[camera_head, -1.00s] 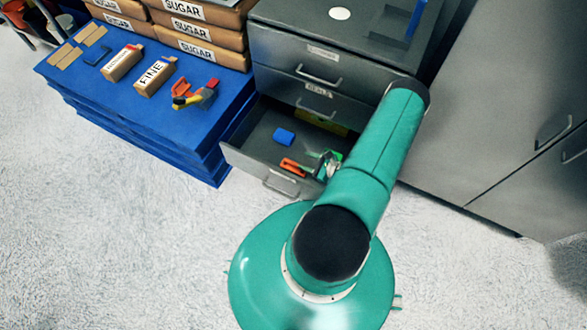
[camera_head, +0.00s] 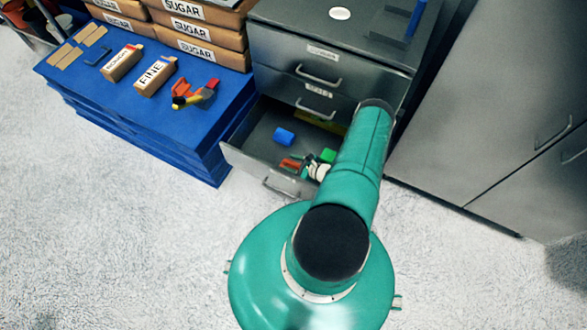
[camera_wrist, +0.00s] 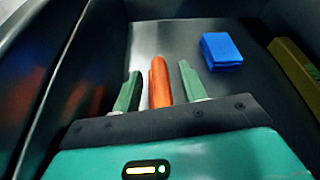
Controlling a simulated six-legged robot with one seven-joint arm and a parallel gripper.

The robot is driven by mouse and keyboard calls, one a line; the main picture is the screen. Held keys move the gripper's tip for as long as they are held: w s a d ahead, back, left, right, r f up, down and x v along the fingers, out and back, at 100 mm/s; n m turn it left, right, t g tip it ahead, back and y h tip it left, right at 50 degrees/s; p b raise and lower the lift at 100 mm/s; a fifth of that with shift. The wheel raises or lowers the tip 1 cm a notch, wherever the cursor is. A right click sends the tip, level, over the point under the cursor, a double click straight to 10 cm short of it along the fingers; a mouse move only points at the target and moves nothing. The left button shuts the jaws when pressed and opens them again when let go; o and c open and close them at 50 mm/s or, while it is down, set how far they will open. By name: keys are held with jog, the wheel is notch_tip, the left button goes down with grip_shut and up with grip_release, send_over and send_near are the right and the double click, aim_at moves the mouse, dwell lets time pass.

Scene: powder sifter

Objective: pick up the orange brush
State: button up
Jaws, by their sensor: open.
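The orange brush (camera_wrist: 160,82) lies in the open drawer. In the wrist view its orange length shows between the two green fingers of my gripper (camera_wrist: 160,88), with a gap on each side. My gripper is open around it, and the near end of the brush is hidden behind the gripper's dark body. In the head view the orange brush (camera_head: 290,163) is partly covered by my gripper (camera_head: 310,165), which is down inside the drawer.
A blue block (camera_head: 284,136) lies farther back in the open drawer (camera_head: 245,158). The drawer walls are close on the left.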

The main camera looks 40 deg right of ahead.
grip_shut()
jog(key=shift+r, duration=0.1)
